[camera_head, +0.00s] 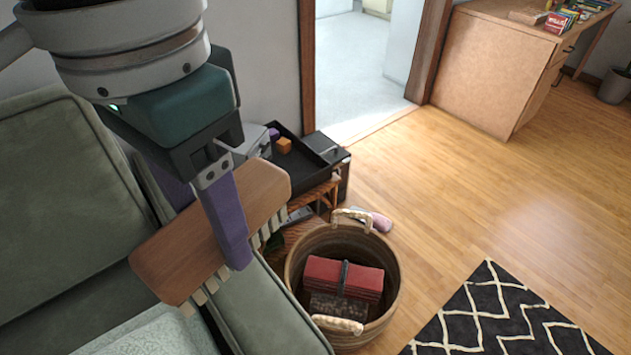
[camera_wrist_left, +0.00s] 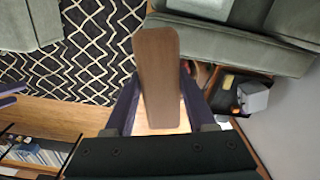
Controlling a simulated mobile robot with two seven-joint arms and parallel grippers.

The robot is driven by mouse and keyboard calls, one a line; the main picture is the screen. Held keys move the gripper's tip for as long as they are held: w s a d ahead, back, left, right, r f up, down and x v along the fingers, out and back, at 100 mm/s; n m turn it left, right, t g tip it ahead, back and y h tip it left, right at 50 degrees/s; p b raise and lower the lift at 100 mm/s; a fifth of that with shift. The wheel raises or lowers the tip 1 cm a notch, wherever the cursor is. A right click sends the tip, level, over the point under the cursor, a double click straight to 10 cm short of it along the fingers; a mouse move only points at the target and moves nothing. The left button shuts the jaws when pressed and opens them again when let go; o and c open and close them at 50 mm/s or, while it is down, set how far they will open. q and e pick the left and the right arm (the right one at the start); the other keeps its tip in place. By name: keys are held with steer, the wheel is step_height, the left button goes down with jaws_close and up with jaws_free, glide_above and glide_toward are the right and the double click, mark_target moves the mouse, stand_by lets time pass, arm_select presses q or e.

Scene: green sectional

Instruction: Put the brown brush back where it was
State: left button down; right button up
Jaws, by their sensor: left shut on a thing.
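The brown brush (camera_head: 165,258) is a wooden block with pale bristles along its lower edge. My left gripper (camera_head: 232,235) is shut on it, with a purple finger across its near face, and holds it in the air in front of the green sofa. In the left wrist view the brush (camera_wrist_left: 158,75) stands lengthwise between the two purple fingers of the left gripper (camera_wrist_left: 157,105). The far finger is mostly hidden in the head view.
A woven basket (camera_head: 388,315) with a red item (camera_head: 340,278) stands on the floor. Behind it is a side table with a black tray (camera_head: 310,165). The green sofa (camera_head: 60,190) fills the left. A patterned rug (camera_head: 500,320) and clear wood floor (camera_head: 450,190) lie to the right.

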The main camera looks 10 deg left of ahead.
arm_select(q)
steer(key=d+f+m+b, duration=0.1)
steer(key=f+b, duration=0.7)
steer(key=f, duration=0.4)
steer(key=w+d+f+m+b, duration=0.1)
steer(key=f+b, duration=0.8)
steer(key=f, duration=0.3)
steer(key=w+d+f+m+b, duration=0.1)
steer(key=f+b, duration=0.7)
steer(key=f, duration=0.4)
steer(key=shift+w+f+b, duration=0.1)
steer(key=shift+f+b, duration=0.15)
steer(key=shift+b, duration=0.15)
step_height(320, 180, down, 4)
steer(key=shift+f+b, duration=0.1)
steer(key=shift+b, duration=0.85)
steer(key=shift+c, duration=1.1)
jaws_free()
